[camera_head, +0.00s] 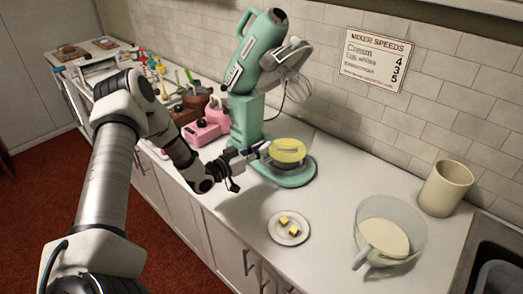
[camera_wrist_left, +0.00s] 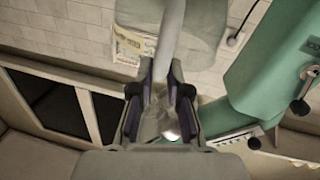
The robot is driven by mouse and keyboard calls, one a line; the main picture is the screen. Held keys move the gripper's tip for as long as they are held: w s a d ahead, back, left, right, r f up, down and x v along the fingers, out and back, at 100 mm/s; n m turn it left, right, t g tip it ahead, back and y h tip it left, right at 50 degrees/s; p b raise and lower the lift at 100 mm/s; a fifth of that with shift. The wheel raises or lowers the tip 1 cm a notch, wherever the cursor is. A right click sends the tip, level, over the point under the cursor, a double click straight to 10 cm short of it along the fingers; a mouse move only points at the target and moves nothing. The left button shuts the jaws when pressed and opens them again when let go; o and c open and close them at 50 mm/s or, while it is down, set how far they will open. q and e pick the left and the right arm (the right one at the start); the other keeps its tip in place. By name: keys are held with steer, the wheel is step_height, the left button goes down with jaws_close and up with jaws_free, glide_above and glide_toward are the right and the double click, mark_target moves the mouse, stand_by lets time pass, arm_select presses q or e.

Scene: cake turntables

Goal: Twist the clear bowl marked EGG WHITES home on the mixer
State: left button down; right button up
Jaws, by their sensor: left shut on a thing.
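The green mixer (camera_head: 248,110) stands on the counter with its head tilted up and a wire whisk (camera_head: 297,88) hanging from it. A clear bowl (camera_head: 287,151) with yellowish contents sits on the mixer's round base; I cannot read any marking on it. My left gripper (camera_head: 262,150) is at the bowl's left side. In the left wrist view the gripper (camera_wrist_left: 160,105) is shut on a pale upright bar (camera_wrist_left: 171,40), which looks like the bowl's handle. Whether the bowl is locked in the base cannot be told. My right gripper is not in view.
A second clear bowl (camera_head: 392,228) with cream-coloured contents and a beige canister (camera_head: 445,188) stand at right, near the sink (camera_head: 495,255). A small plate (camera_head: 289,229) with yellow pieces lies in front. Pink and brown containers (camera_head: 203,131) crowd the mixer's left. A speeds sign (camera_head: 375,59) hangs behind.

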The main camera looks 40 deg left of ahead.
arm_select(q)
steer(key=shift+a, duration=0.15)
steer(key=shift+a+m+h, duration=0.4)
steer(key=shift+m+h, duration=0.1)
steer(key=shift+h, duration=0.2)
steer(key=c, duration=1.1)
jaws_free()
steer(key=shift+w, duration=0.1)
steer(key=shift+c, duration=0.2)
steer(key=shift+o, duration=0.4)
steer(key=shift+w+f, duration=0.1)
steer(key=shift+w, duration=0.1)
steer(key=shift+s+a, duration=0.1)
steer(key=shift+s, duration=0.05)
